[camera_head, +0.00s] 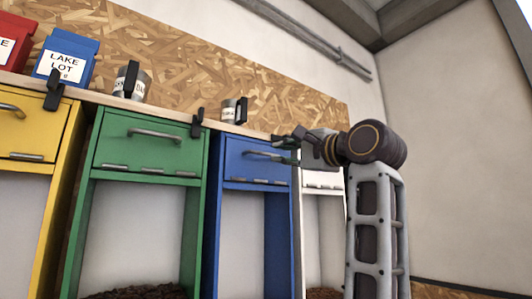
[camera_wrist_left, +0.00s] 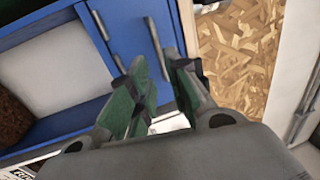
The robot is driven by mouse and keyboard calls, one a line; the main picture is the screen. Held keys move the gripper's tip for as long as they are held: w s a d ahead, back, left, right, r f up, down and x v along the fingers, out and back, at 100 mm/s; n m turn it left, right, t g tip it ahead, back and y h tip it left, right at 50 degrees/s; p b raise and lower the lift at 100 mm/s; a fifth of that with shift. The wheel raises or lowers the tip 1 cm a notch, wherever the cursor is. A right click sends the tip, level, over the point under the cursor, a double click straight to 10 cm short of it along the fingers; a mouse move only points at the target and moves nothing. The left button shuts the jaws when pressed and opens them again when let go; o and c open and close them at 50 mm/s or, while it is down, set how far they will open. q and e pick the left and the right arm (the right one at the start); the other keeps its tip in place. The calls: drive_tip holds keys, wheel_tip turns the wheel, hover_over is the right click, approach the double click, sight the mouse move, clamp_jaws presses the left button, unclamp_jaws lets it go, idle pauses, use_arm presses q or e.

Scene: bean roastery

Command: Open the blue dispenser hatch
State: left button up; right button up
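The blue dispenser's hatch (camera_head: 240,168) is a flat panel in the upper part of the blue frame and looks shut. Its grey bar handle (camera_head: 256,153) runs across the top of the panel. My left gripper (camera_head: 276,149) is at the handle's right end, its two dark green fingers apart, one above and one below the bar. In the left wrist view, the handle (camera_wrist_left: 155,42) reaches down between the tips of my left gripper (camera_wrist_left: 162,66). A gap shows between the fingers. I cannot tell whether either touches the bar. My right gripper is in neither view.
The green dispenser (camera_head: 140,155) and yellow dispenser (camera_head: 28,135) stand to the left, the white dispenser (camera_head: 322,182) to the right behind my arm.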

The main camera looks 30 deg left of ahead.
sight(267, 155)
use_arm(q)
drive_tip(key=p+x, duration=0.1)
drive_tip(key=x, duration=0.5)
drive_tip(key=shift+w+a+r+p, duration=0.1)
drive_tip(key=shift+a+r+p, duration=0.05)
drive_tip(key=shift+a+p, duration=0.2)
drive_tip(key=shift+x, duration=1.1)
clamp_jaws()
